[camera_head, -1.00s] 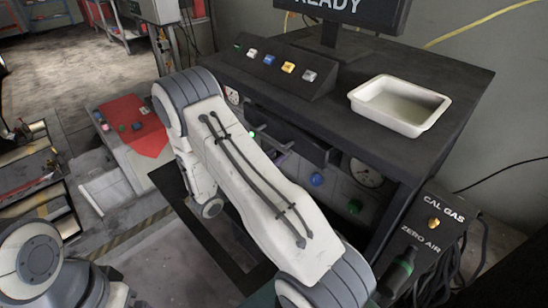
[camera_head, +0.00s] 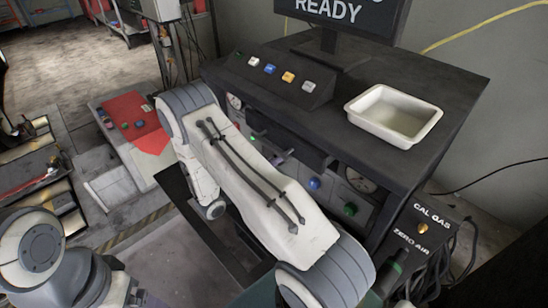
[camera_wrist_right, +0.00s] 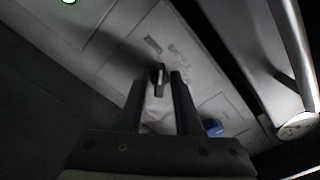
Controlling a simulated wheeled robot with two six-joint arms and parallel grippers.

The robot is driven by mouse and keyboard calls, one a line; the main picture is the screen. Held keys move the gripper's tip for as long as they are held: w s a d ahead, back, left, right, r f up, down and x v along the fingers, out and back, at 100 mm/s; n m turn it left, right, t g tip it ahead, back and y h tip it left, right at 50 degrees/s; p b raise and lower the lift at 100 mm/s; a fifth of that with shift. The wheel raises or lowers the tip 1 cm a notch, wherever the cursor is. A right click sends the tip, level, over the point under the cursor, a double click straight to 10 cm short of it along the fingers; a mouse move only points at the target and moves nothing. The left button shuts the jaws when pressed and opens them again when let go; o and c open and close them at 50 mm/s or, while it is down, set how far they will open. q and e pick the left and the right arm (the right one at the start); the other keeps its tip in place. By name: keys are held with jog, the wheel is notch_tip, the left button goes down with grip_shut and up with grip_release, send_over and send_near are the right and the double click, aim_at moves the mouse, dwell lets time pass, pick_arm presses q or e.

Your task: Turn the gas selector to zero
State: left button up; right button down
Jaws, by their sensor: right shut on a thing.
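The gas selector shows in the right wrist view as a small dark lever (camera_wrist_right: 158,77) on the pale panel, with small unreadable markings beyond it. My right gripper (camera_wrist_right: 157,92) has its two dark fingers on either side of this lever and is shut on it. In the head view my right arm crosses the cabinet front and hides the right gripper. A small grey-purple handle (camera_head: 284,157) shows past the arm, but I cannot tell whether it is the selector. My left gripper is out of view; only part of the left arm shows at lower left.
A blue knob (camera_head: 314,183), a green knob (camera_head: 350,209) and a gauge (camera_head: 359,178) sit on the front panel. A white tray (camera_head: 394,115) and a button console (camera_head: 270,78) stand on top. A box labelled CAL GAS and ZERO AIR (camera_head: 421,229) is at right.

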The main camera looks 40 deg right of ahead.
jog(key=shift+n+p, duration=0.3)
jog(key=shift+n, duration=0.6)
jog(key=c, duration=0.9)
grip_release()
jog(key=shift+w, duration=0.1)
jog(key=a, duration=0.3)
jog(key=a+b, duration=0.1)
jog(key=a, duration=0.2)
jog(key=a+b, duration=0.1)
jog(key=a, duration=0.2)
jog(key=shift+s+a+f, duration=0.1)
jog(key=shift+s, duration=0.25)
jog(key=shift+s+a, duration=0.1)
jog(key=shift+a, duration=0.55)
